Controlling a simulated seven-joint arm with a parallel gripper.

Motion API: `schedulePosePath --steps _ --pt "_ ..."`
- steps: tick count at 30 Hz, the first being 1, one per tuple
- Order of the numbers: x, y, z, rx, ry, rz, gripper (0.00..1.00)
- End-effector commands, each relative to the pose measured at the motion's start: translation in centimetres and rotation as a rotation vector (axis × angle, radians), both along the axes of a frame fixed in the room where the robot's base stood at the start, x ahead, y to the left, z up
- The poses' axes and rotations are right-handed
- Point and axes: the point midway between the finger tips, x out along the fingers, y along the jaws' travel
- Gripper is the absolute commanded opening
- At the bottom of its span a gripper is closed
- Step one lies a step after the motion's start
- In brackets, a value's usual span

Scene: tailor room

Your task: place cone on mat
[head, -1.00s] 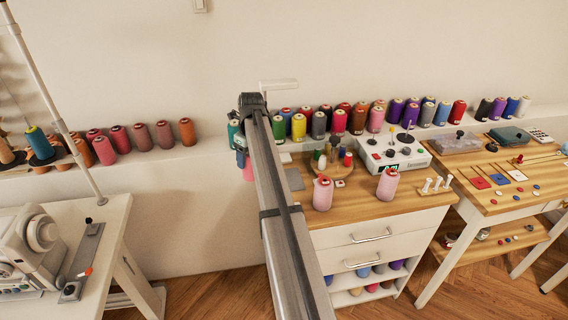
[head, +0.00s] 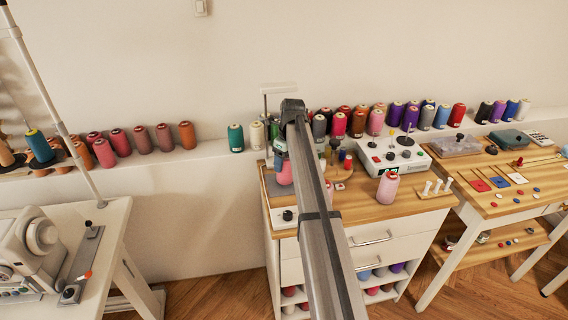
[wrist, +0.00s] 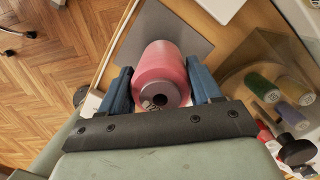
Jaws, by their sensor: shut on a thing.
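My gripper (wrist: 160,78) is shut on a pink cone (wrist: 160,62) of thread, with one blue finger on each side of it. The cone's round end with its dark centre hole faces the wrist camera. The grey mat (wrist: 199,47) lies behind and beyond the cone in the wrist view. In the head view the held cone (head: 285,178) hangs under my gripper (head: 280,151), over or at the mat (head: 271,187) on the left of the wooden cabinet top. I cannot tell whether the cone touches the mat.
A wooden holder with small spools (wrist: 262,92) stands right of the mat. Another pink cone (head: 388,188) stands further right, near white pegs (head: 427,188). A white device (head: 395,155) is behind it. My arm hides part of the cabinet top. Thread cones line the back ledge.

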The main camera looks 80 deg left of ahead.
Motion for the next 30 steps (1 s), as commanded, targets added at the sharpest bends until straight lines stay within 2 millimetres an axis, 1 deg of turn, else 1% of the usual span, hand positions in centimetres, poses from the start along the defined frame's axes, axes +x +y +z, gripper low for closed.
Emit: schedulePosePath --steps 1,3,15,16,23,24,30 --pt "-0.02 -0.05 -0.67 -0.001 0.0 0.0 0.28" --pt "-0.02 -0.02 -1.16 0.0 0.0 0.0 0.28" --pt "-0.04 0.02 -1.55 0.001 0.0 0.0 0.28" --pt "-0.05 0.02 -1.56 0.001 0.0 0.0 0.65" --pt "-0.04 0.01 -1.54 0.001 -0.001 0.0 0.87" --pt "-0.04 0.01 -1.54 0.001 -0.001 0.0 0.89" --pt "-0.04 0.01 -1.51 0.001 -0.001 0.0 0.89"
